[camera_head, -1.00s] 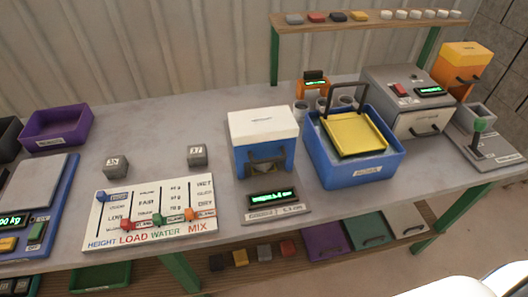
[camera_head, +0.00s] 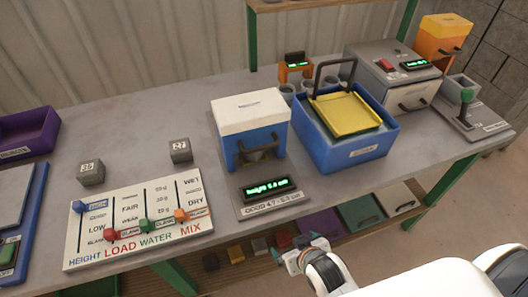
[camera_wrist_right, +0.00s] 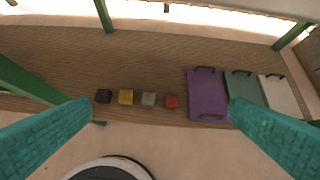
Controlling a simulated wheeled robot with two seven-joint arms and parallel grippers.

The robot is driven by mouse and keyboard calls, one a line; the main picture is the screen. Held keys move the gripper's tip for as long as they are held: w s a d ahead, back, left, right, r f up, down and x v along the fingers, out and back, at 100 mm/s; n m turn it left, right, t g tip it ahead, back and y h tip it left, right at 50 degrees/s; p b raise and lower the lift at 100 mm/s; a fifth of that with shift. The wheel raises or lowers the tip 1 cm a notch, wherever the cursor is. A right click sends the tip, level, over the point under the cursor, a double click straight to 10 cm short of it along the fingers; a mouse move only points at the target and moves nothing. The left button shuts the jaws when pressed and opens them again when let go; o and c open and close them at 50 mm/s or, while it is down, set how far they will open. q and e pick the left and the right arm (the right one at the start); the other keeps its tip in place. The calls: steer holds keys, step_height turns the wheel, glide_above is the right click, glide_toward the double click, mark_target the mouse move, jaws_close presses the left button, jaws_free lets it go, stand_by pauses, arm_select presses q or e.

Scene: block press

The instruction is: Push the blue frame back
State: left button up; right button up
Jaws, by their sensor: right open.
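The blue frame (camera_head: 262,147) with a white top block (camera_head: 249,109) stands upright near the middle of the table, with a dark handle in its front opening. A grey base with a green-lit display (camera_head: 268,187) sits in front of it. My right gripper (camera_head: 301,254) is below and in front of the table's front edge, apart from the blue frame. In the right wrist view the teal fingers (camera_wrist_right: 162,106) are wide apart with nothing between them. My left gripper is not in view.
A blue bin (camera_head: 372,152) with a yellow tray (camera_head: 344,114) stands right of the frame. A slider board (camera_head: 140,222) lies left, with two grey cubes behind it. A lower shelf (camera_wrist_right: 150,60) holds small blocks and coloured panels. The table behind the frame looks clear.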

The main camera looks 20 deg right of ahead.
step_height(320, 180, up, 9)
steer(key=d+m+t, duration=0.1)
steer(key=t, duration=0.9)
glide_toward(263, 149)
steer(key=w+p, duration=0.1)
steer(key=w, duration=0.6)
steer(key=shift+w+p, duration=0.4)
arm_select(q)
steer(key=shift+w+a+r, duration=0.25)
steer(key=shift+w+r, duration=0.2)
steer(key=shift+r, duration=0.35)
arm_select(e)
steer(key=shift+w+f, duration=0.1)
steer(key=shift+w, duration=0.55)
steer(key=shift+c, duration=0.6)
steer(key=c, duration=0.9)
steer(key=shift+w, duration=0.5)
steer(key=shift+c, duration=0.2)
arm_select(q)
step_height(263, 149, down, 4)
steer(key=b, duration=0.3)
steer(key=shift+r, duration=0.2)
arm_select(e)
steer(key=w, duration=1.6)
steer(key=shift+r, duration=0.25)
